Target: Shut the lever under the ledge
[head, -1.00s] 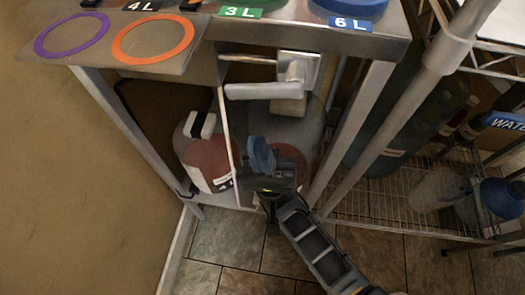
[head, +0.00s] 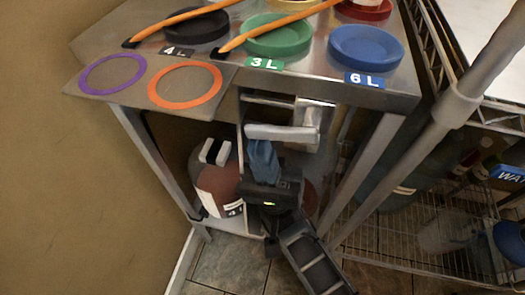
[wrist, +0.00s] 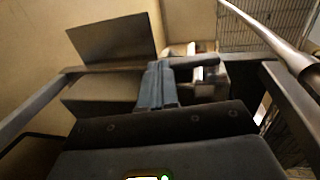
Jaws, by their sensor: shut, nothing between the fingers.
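The lever, a pale grey bar handle (head: 280,132), sits under the front edge of the metal ledge (head: 330,95). It lies about level and points left from its square mount (head: 313,122). My gripper (head: 262,148) is shut and empty, its blue-grey fingers pointing up just below the left half of the handle. In the wrist view the closed fingers (wrist: 155,80) reach up beside the handle (wrist: 195,61). I cannot tell whether they touch it.
A flat plate with purple and orange rings (head: 150,82) juts out at left. A table leg (head: 365,180) and wire shelf (head: 430,235) stand right.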

